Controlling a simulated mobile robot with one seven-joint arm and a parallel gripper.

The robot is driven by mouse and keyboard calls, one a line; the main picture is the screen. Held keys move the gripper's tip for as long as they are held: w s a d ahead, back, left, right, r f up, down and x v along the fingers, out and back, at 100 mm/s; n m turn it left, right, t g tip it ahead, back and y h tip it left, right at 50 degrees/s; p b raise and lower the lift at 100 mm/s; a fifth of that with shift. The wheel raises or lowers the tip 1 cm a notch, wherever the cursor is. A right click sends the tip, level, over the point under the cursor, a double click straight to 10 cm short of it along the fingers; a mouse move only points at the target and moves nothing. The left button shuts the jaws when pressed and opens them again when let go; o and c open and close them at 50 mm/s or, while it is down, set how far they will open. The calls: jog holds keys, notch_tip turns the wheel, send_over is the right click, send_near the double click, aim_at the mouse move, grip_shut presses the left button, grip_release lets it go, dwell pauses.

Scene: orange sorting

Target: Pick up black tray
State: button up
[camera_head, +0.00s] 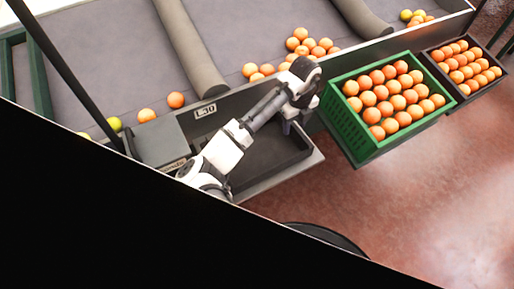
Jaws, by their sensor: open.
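An empty black tray (268,158) lies on a grey ledge at the front of the sorting table, below my arm. My arm reaches across it from the lower left and hides part of its back and left side. My gripper (288,127) points down over the tray's far right part, close to its right wall. It is open, and nothing shows between its fingers. From this view I cannot tell whether the fingers touch the tray wall.
A green crate (340,127) full of oranges stands right of the tray. A dark crate (432,68) with oranges stands farther right. Loose oranges (176,100) lie on the grey sorting table (110,50) behind. The reddish floor at the lower right is mostly clear.

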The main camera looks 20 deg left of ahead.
jog(key=shift+f, duration=1.5)
jog(key=shift+c, duration=0.5)
grip_shut()
jog(key=shift+r, duration=0.2)
